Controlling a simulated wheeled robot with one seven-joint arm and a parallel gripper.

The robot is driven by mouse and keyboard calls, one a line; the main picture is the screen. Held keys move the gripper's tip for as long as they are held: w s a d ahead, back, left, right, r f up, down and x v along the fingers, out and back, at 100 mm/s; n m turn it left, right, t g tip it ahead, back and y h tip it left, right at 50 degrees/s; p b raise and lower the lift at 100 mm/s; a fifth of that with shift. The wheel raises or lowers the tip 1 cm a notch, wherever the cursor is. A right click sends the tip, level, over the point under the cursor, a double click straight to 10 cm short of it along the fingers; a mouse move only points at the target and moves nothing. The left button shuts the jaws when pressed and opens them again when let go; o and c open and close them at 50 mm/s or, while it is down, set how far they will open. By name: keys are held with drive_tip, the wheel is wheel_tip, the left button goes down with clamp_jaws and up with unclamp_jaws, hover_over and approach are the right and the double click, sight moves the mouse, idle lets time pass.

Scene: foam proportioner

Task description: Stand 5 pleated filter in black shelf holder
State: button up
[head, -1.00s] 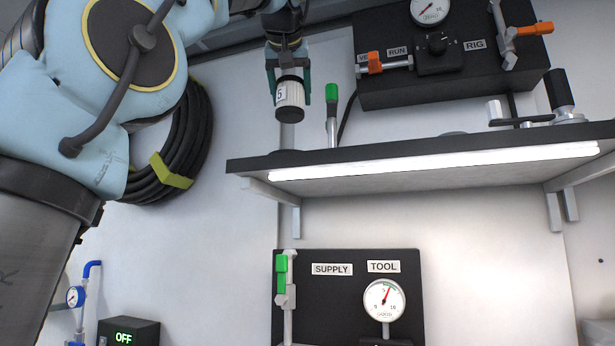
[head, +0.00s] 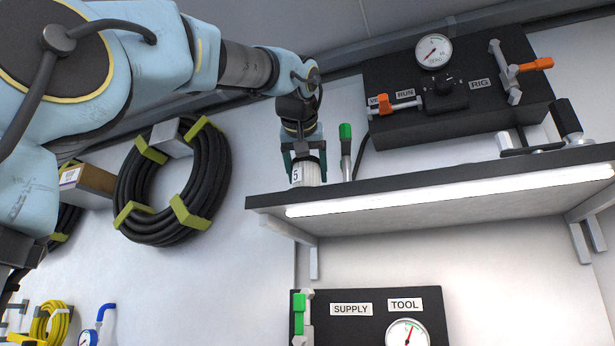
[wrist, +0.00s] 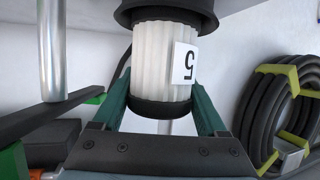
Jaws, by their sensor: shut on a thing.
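The white pleated filter (head: 306,174) has a "5" label and hangs upright under my gripper (head: 306,160), just above the shelf's left end. In the wrist view the filter (wrist: 152,58) shows upside down, with its dark end cap between the green fingers. My gripper (wrist: 163,98) is shut on that end. The filter's other end meets the wide black holder (wrist: 168,12) and appears to be inside its rim; the rim hides how deep it sits. In the head view the shelf edge hides the holder and the filter's lower end.
The black shelf (head: 430,171) has a lit strip under its front edge. A green-topped lever (head: 346,140) stands close right of the filter. The gauge panel (head: 460,95) is behind it. A coiled black hose (head: 172,190) hangs on the wall to the left.

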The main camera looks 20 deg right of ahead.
drive_tip(key=o, duration=1.1)
drive_tip(key=shift+w+d+f, duration=0.1)
drive_tip(key=shift+w+f, duration=0.1)
drive_tip(key=shift+f, duration=0.25)
drive_tip(key=shift+o, duration=1.3)
drive_tip(key=shift+r, duration=0.1)
drive_tip(key=shift+s+r, duration=0.1)
drive_tip(key=shift+s, duration=0.05)
drive_tip(key=b+v, duration=0.1)
drive_tip(key=v, duration=1.1)
